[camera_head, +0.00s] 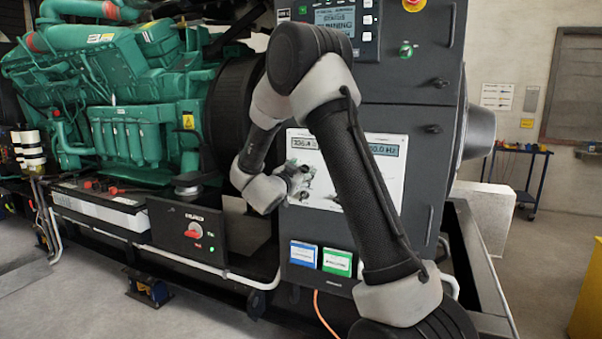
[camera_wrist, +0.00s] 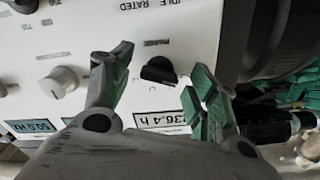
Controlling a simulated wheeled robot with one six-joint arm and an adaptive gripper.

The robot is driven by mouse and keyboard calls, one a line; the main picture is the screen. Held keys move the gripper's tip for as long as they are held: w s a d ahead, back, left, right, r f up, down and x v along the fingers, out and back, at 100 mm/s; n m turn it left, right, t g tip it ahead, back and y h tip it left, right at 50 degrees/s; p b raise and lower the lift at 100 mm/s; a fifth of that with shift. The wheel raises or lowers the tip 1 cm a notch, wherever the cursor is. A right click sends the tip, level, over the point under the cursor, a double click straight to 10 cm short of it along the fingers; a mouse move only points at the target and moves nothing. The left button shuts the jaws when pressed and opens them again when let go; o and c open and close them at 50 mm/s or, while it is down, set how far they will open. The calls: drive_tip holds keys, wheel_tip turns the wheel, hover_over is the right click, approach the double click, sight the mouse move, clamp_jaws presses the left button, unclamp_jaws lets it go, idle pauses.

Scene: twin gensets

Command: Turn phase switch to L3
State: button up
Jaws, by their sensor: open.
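The phase switch (camera_wrist: 159,70) is a black knob on the white panel, upside down in the wrist view, with "PHASE" lettered beside it. Its position marks are too small to read. My gripper (camera_wrist: 160,61) is open, with one green-padded finger on each side of the knob. I see no clear contact with it. In the head view my gripper (camera_head: 298,180) is at the left part of the white panel (camera_head: 394,195), below the left display. The arm covers the middle of the panel and the switch cannot be made out there.
A pale knob (camera_wrist: 64,82) and several displays share the panel, including an hour display (camera_wrist: 162,118) close to the gripper. The green engine (camera_head: 125,100) stands left. A red rotary switch (camera_head: 194,230) is lower left. A blue cart (camera_head: 520,175) stands right.

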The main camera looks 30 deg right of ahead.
drive_tip(key=shift+d, duration=0.15)
drive_tip(key=c, duration=1)
